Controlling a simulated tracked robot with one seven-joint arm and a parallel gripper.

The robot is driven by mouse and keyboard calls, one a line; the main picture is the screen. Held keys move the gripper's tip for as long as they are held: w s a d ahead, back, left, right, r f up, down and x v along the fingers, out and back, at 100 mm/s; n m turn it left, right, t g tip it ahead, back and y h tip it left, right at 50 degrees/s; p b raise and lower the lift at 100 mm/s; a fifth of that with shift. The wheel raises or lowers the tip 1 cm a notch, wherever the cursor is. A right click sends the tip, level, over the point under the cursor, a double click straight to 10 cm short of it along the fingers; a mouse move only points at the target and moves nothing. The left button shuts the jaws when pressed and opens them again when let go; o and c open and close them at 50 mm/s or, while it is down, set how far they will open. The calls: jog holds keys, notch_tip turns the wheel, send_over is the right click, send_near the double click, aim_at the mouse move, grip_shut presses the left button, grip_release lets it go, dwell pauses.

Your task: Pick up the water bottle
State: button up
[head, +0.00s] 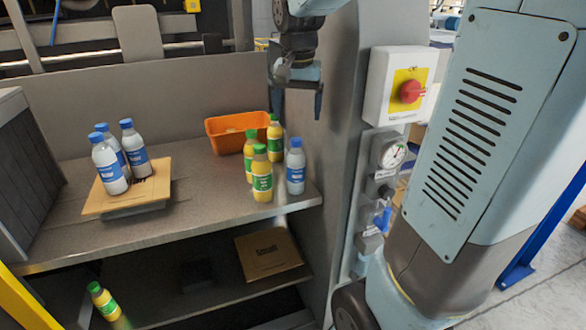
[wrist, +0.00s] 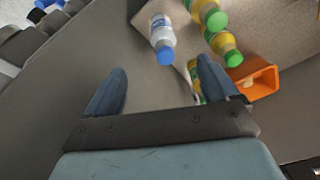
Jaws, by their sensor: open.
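A water bottle (head: 295,167) with a blue cap and a blue and white label stands upright near the right end of the upper shelf. It also shows in the wrist view (wrist: 161,33), ahead of the fingers. Three more such bottles (head: 108,164) stand on a cardboard sheet at the left. My gripper (head: 296,98) hangs above and behind the right-hand bottle, apart from it. In the wrist view my gripper (wrist: 165,85) is open with nothing between its fingers.
Three yellow bottles with green caps (head: 262,175) stand just left of the right-hand water bottle. An orange bin (head: 232,132) is behind them. A grey wall panel rises to the right, with a red knob box (head: 402,86). The middle of the shelf (head: 203,190) is clear.

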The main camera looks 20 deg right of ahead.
jog(key=w+d+f, duration=0.1)
jog(key=w+f, duration=0.1)
jog(key=f, duration=0.5)
jog(key=w+f+m, duration=0.1)
jog(key=w+f, duration=0.2)
jog(key=f, duration=0.4)
jog(key=shift+d+f, duration=0.4)
grip_shut()
dwell(0.6)
